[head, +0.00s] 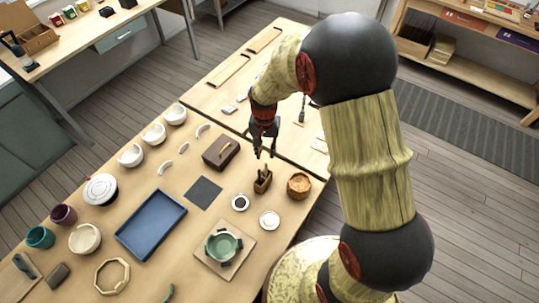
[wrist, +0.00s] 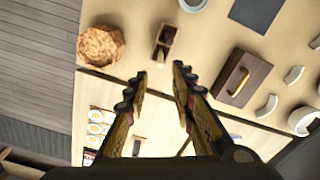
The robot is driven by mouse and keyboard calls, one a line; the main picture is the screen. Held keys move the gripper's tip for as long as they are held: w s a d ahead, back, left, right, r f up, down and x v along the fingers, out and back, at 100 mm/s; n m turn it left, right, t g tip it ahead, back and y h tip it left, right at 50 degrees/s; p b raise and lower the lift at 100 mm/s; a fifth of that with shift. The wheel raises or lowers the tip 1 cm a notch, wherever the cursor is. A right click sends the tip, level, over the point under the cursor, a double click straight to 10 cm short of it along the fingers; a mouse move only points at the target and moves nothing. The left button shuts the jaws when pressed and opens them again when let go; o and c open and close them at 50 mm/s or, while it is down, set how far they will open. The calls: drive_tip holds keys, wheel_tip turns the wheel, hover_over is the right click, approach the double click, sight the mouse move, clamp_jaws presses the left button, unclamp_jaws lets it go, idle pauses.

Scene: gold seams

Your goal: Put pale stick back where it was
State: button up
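My gripper (wrist: 157,74) is open, with its two fingers apart and nothing visible between them. In the head view it (head: 263,150) points down above the worktable, close to a small brown wooden holder (head: 263,185) with thin upright items in it. In the wrist view this holder (wrist: 165,40) lies just beyond the fingertips, apart from them. I cannot tell for certain which item is the pale stick; the items in the holder are too small to make out.
A woven round basket (head: 299,185) stands right of the holder, and a brown box with a pale handle (head: 221,152) to its left. A dark square mat (head: 203,193), a small dark-filled dish (head: 240,203) and a green pot (head: 223,246) are nearby. A second table (head: 235,85) adjoins behind.

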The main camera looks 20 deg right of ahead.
drive_tip(key=s+r+n+t, duration=0.2)
drive_tip(key=s+r, duration=0.2)
drive_tip(key=r, duration=0.6)
drive_tip(key=s+r+n+t, duration=0.1)
drive_tip(key=s+r, duration=0.3)
drive_tip(key=r, duration=0.7)
drive_tip(key=s+r+n+t, duration=0.1)
drive_tip(key=s+r, duration=0.2)
drive_tip(key=s, duration=0.4)
drive_tip(key=s+r+n+t, duration=0.1)
drive_tip(key=s+r+n, duration=0.1)
drive_tip(key=s+r, duration=0.2)
drive_tip(key=s, duration=0.3)
drive_tip(key=shift+r+t, duration=0.3)
wheel_tip(320, 180, down, 10)
drive_tip(key=b, duration=1)
drive_tip(key=shift+f+b, duration=0.25)
drive_tip(key=shift+b, duration=0.05)
